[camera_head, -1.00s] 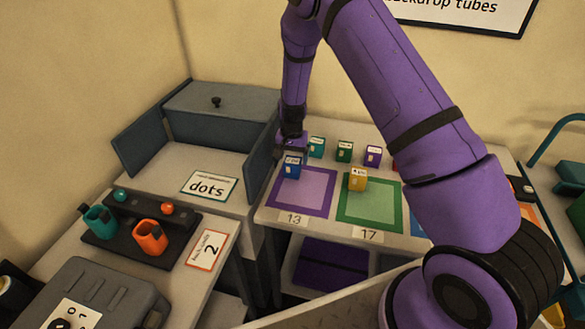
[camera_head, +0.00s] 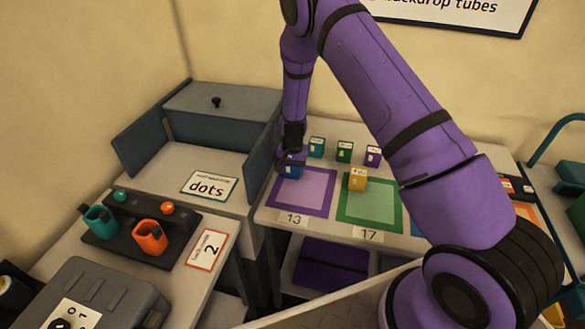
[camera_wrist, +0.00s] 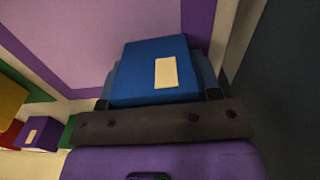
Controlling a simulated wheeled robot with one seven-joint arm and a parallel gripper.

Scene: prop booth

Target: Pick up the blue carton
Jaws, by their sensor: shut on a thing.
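The blue carton (camera_head: 292,171) stands at the far left corner of the purple-framed square marked 13. In the wrist view the blue carton (camera_wrist: 150,68) sits upright between the fingers, with a cream label on its face. My gripper (camera_head: 291,157) has come down over it from above and is shut on it. In the wrist view the fingers of my gripper (camera_wrist: 158,88) show on both sides of the carton. I cannot tell whether the carton touches the table.
A yellow carton (camera_head: 357,179) stands on the green-framed square (camera_head: 372,212). Teal (camera_head: 316,147), green (camera_head: 344,152) and purple (camera_head: 373,155) cartons stand in a row behind. A grey side panel (camera_head: 263,143) rises close to the left of my gripper.

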